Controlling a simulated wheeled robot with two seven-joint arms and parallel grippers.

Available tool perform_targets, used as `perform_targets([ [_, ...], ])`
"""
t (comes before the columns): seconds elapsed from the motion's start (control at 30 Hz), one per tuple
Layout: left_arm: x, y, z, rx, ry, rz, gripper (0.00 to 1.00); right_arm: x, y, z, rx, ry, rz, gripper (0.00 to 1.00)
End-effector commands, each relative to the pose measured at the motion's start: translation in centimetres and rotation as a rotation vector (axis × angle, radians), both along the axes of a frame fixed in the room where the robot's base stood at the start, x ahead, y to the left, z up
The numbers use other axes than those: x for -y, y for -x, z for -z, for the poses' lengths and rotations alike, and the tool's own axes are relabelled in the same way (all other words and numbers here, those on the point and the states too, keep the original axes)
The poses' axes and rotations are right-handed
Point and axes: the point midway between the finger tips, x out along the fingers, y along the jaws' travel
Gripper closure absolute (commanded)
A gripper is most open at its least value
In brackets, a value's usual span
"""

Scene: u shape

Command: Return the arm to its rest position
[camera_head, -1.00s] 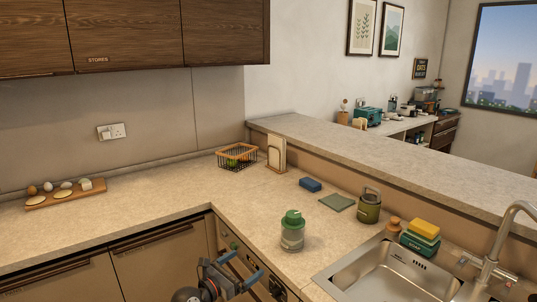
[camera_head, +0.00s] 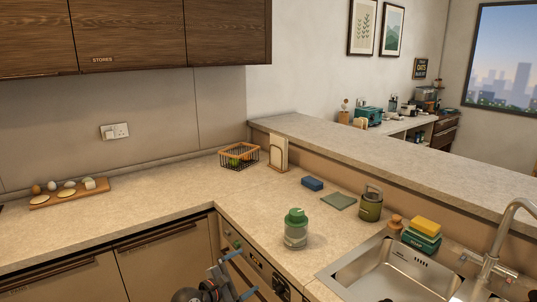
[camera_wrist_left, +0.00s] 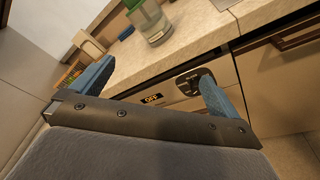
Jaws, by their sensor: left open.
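My left gripper (camera_head: 232,276) is at the bottom of the head view, in front of the oven front and below the counter edge. Its blue fingers are apart with nothing between them. In the left wrist view the open fingers (camera_wrist_left: 158,90) show against the counter front and an appliance panel marked OFF. My right gripper is not in view. A jar with a green lid (camera_head: 296,228) stands upright on the counter, apart from the gripper. The jar also shows at the top of the left wrist view (camera_wrist_left: 150,22).
A wire basket (camera_head: 239,157), a blue sponge (camera_head: 312,183), a green cloth (camera_head: 339,201) and a green canister (camera_head: 370,205) sit on the counter. The sink (camera_head: 391,270) is at right. A board (camera_head: 70,195) with eggs lies at left. The counter's middle is clear.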

Motion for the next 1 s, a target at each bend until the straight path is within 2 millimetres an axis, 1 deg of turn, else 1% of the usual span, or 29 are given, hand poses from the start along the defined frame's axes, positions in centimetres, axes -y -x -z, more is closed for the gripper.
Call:
perform_targets([
  [0.03,-0.1,-0.1,0.6,0.052,-0.090,0.007,0.00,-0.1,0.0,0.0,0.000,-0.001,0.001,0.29],
  [0.17,-0.7,-0.4,2.5,0.197,-0.350,0.039,0.00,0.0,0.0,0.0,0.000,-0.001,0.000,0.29],
  [0.37,-2.4,-1.2,5.8,0.401,-0.769,0.114,0.00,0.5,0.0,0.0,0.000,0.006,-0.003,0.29],
  [0.47,-3.4,-1.6,7.7,0.491,-0.981,0.167,0.00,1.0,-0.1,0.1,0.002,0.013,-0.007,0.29],
  [0.57,-4.6,-1.6,10.3,0.562,-1.195,0.243,0.00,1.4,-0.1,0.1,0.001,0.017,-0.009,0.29],
  [0.67,-6.0,-0.9,14.0,0.614,-1.404,0.346,0.00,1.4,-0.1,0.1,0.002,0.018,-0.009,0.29],
  [0.77,-7.6,0.8,18.9,0.638,-1.607,0.489,0.00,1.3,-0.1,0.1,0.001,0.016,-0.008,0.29],
  [0.8,-8.3,1.8,21.1,0.639,-1.678,0.555,0.00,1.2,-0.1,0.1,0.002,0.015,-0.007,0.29],
  [0.87,-9.2,3.6,24.3,0.631,-1.761,0.650,0.00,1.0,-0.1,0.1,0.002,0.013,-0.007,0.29],
  [0.9,-9.7,4.9,26.3,0.620,-1.802,0.707,0.00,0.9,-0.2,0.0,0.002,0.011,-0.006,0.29],
  [0.97,-10.4,7.1,29.3,0.594,-1.847,0.788,0.00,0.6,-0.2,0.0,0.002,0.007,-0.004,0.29],
  [1.0,-10.9,8.6,31.3,0.571,-1.867,0.834,0.00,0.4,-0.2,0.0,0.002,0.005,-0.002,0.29],
])
